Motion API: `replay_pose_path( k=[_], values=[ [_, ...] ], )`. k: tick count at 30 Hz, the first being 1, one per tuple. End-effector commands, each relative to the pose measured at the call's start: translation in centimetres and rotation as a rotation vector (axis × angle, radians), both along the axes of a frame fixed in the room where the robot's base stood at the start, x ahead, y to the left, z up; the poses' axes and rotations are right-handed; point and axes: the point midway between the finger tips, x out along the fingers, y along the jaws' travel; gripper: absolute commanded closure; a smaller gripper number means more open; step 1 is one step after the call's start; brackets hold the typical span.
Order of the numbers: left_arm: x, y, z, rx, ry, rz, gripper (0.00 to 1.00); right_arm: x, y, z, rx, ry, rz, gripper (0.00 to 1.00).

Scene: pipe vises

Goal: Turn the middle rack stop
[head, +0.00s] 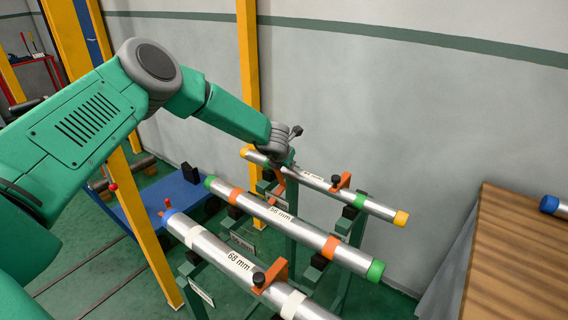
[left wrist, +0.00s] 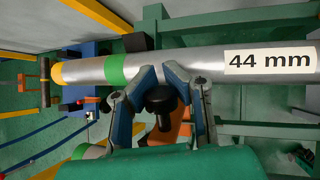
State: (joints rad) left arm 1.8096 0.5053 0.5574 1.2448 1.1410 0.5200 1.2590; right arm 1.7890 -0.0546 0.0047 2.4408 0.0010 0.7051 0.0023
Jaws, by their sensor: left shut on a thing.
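The far pipe, marked 44 mm (head: 325,185), lies on the green rack. My left gripper (head: 283,158) is at its left part, left of the label. In the left wrist view my left gripper (left wrist: 166,85) has its fingers around a black knob (left wrist: 159,98) and is shut on it. The knob sits on an orange stop (left wrist: 181,128) beside the pipe, mostly hidden by the fingers. Another orange stop (head: 342,181) stands at the right of the far pipe. A stop with a black knob (head: 270,277) sits over the near 68 mm pipe (head: 215,250). My right gripper is not in view.
The middle pipe, marked 56 mm (head: 290,222), lies between the far and near pipes. A yellow post (head: 248,60) stands behind my left wrist, against the grey wall. A wooden table (head: 520,250) is at the right. A blue cart (head: 150,200) stands at the left.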

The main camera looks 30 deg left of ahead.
Motion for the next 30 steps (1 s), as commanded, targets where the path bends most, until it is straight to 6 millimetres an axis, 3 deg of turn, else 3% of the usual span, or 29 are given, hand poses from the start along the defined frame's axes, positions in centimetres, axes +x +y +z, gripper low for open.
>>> replay_pose_path(
  k=[15,16,18,30],
  values=[
    [0.36,-0.76,0.58,-0.003,-0.009,-0.010,1.00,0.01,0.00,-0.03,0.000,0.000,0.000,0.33],
    [0.37,-0.79,0.61,-0.003,-0.010,-0.010,0.82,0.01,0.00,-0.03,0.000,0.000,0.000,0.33],
    [0.36,-0.78,0.62,-0.002,-0.009,-0.010,0.57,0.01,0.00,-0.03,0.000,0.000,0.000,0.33],
    [0.04,-0.22,0.44,-0.003,-0.004,-0.005,0.56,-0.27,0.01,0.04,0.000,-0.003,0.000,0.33]
  ],
)
